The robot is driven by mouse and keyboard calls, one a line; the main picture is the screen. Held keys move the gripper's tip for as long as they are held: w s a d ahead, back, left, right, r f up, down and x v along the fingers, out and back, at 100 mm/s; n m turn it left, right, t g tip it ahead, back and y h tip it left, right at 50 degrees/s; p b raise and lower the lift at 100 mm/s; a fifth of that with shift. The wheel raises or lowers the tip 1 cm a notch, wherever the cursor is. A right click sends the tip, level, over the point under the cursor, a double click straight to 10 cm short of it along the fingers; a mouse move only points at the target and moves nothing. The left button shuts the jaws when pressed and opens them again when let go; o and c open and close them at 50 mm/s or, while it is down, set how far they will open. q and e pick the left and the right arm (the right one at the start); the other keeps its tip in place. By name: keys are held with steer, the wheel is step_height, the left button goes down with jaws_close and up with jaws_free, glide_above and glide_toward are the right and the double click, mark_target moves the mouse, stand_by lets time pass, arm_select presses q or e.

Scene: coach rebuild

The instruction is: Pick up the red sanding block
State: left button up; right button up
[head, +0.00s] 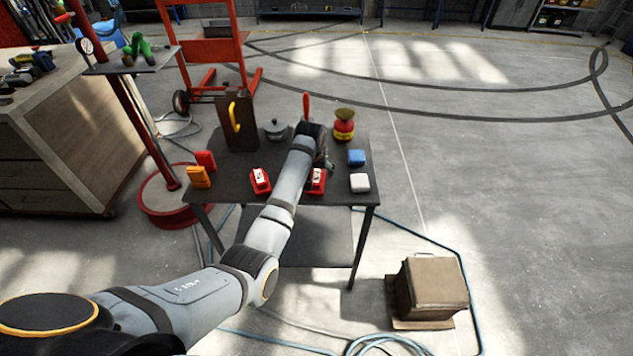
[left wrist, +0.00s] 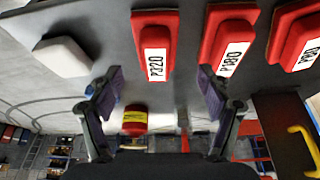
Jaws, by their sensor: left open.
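Several red blocks with white number labels lie in a row on the dark table (head: 230,187). In the head view, one red block (head: 260,181) is left of my arm and another (head: 317,181) is right of it. My forearm hides part of the row in the head view. My right gripper is not in view.
A white block (head: 360,183) and blue block (head: 356,158) lie at the table's right. An orange block (head: 198,177) and plain-looking red block (head: 205,160) lie left.

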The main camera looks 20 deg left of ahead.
mark_target(317, 177)
arm_select(q)
steer(key=x, duration=0.5)
steer(key=shift+d+f, duration=0.1)
steer(key=shift+d, duration=0.1)
steer(key=shift+s, duration=0.1)
steer(key=shift+c, duration=0.2)
steer(key=c, duration=1.3)
